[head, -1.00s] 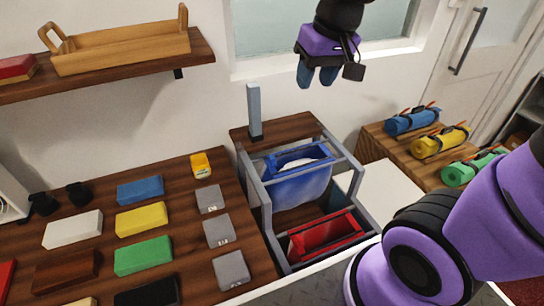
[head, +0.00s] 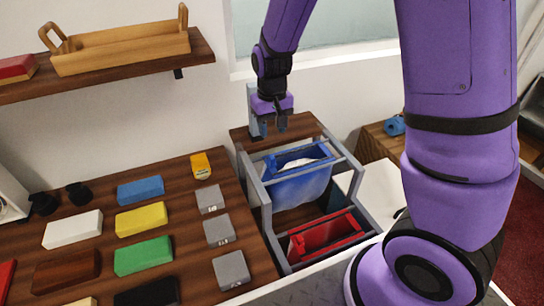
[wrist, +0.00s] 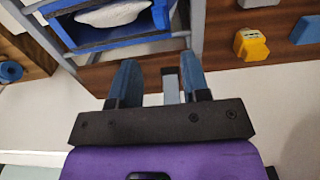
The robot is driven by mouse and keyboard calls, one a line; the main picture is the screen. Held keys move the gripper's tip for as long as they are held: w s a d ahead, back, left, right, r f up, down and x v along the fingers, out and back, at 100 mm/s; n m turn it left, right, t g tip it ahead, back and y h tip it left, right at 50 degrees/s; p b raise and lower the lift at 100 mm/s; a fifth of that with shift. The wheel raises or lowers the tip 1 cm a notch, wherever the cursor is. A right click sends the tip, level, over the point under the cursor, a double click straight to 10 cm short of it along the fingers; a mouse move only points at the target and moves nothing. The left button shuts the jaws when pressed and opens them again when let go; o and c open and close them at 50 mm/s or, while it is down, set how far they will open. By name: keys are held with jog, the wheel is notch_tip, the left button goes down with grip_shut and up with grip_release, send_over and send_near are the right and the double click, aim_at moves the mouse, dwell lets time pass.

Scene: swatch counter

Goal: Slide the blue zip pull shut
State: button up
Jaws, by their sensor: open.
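The blue bag (head: 300,187) hangs in a grey frame, its mouth open with something white inside. It also shows at the top of the wrist view (wrist: 145,43). I cannot make out its zip pull in either view. My gripper (head: 273,128) is open and points down beside the grey upright post (head: 253,105), behind the blue bag. In the wrist view the post (wrist: 171,86) shows between my blue fingertips (wrist: 160,66), closer to the right one. I cannot tell whether they touch it.
A red bag (head: 325,236) hangs in the front of the grey frame (head: 266,218). To the left, the dark wooden counter (head: 100,205) holds coloured blocks, grey tags and a yellow item (head: 201,168). A wooden shelf (head: 110,80) with a tray is above. My arm hides much of the right side.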

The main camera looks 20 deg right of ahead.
aim_at(272, 157)
notch_tip(272, 157, down, 11)
jog(key=shift+r, duration=0.1)
dwell(0.4)
grip_shut()
